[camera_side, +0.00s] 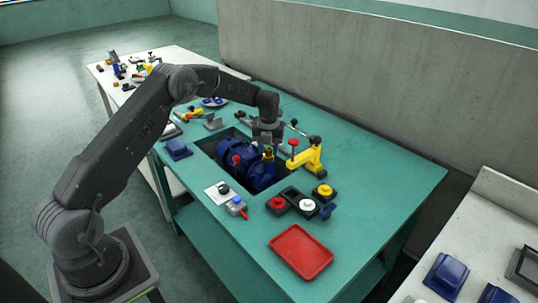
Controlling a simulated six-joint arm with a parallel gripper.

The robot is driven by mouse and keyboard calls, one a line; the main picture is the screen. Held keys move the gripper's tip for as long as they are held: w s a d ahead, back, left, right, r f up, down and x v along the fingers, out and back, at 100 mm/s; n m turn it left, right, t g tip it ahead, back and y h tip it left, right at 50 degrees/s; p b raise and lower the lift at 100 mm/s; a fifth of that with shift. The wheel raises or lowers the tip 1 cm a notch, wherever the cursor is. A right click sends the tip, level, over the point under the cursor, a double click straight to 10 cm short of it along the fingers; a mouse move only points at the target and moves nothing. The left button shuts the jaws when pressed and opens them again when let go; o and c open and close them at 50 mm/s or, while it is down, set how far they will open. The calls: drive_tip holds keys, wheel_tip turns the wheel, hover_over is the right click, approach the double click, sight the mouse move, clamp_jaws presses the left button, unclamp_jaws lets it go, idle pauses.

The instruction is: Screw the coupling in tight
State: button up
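A blue pump (245,165) sits in a dark recess in the green table. My gripper (268,145) points down over the pump's right rear part. A small brass-coloured fitting (268,154) shows directly under my gripper and may be the coupling; I cannot tell for sure. The fingers are small and dark here, so I cannot tell whether they touch or grip the fitting. How deep the fitting sits is hidden.
A yellow clamp-like fixture (309,157) stands just right of my gripper, with a red knob (293,143) close by. A red tray (301,252) lies at the front. A row of push buttons (306,204) lies between. The table's right side (390,170) is clear.

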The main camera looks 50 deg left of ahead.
drive_tip(key=shift+r, duration=0.1)
drive_tip(key=shift+r, duration=2.2)
